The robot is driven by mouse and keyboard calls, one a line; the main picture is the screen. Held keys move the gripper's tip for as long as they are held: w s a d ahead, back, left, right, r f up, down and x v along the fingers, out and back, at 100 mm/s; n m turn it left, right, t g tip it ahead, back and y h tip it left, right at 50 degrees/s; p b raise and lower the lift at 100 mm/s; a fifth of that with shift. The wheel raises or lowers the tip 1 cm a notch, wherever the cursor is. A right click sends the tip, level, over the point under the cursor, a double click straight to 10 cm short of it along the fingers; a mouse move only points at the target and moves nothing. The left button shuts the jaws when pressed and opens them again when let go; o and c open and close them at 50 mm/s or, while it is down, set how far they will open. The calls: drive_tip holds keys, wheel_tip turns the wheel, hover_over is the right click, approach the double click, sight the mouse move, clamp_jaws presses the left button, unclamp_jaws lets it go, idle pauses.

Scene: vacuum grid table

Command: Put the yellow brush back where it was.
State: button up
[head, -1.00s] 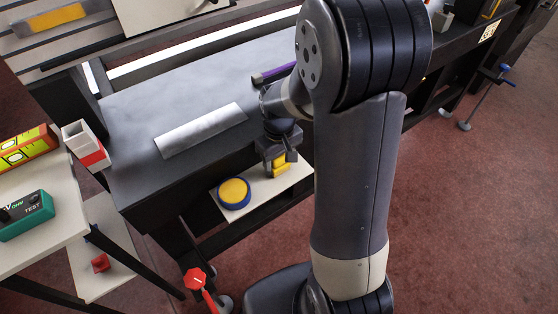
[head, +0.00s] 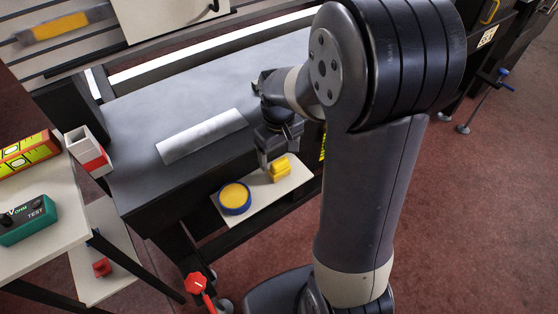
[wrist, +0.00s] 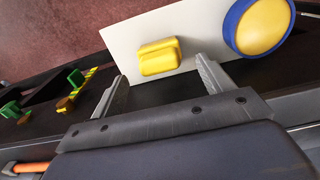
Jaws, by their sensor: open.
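The yellow brush (head: 279,169) rests on a pale shelf board (head: 298,181) below the front edge of the dark table. It also shows in the wrist view (wrist: 159,56), lying on the white board beyond my fingers. My gripper (head: 264,162) is open and empty, just left of and above the brush in the head view. In the wrist view its two fingers (wrist: 158,85) stand apart, with the brush ahead of the gap between them, not between the fingertips.
A round blue-rimmed yellow disc (head: 235,198) shares the board, left of the brush. The dark table (head: 130,130) holds a silver bar (head: 201,137). At left, a pale side table (head: 50,243) carries a green tester (head: 28,221).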

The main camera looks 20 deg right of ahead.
sight(279, 160)
wheel_tip(279, 160, up, 7)
drive_tip(key=shift+f+p, duration=0.1)
drive_tip(key=shift+p, duration=0.35)
drive_tip(key=shift+f, duration=0.15)
wheel_tip(279, 160, down, 12)
drive_tip(key=shift+s+r+b, duration=0.1)
drive_tip(key=shift+r+b, duration=0.15)
drive_tip(key=shift+b, duration=0.95)
drive_tip(key=shift+r, duration=0.35)
drive_tip(key=shift+r+p, duration=0.55)
drive_tip(key=shift+r, duration=1.45)
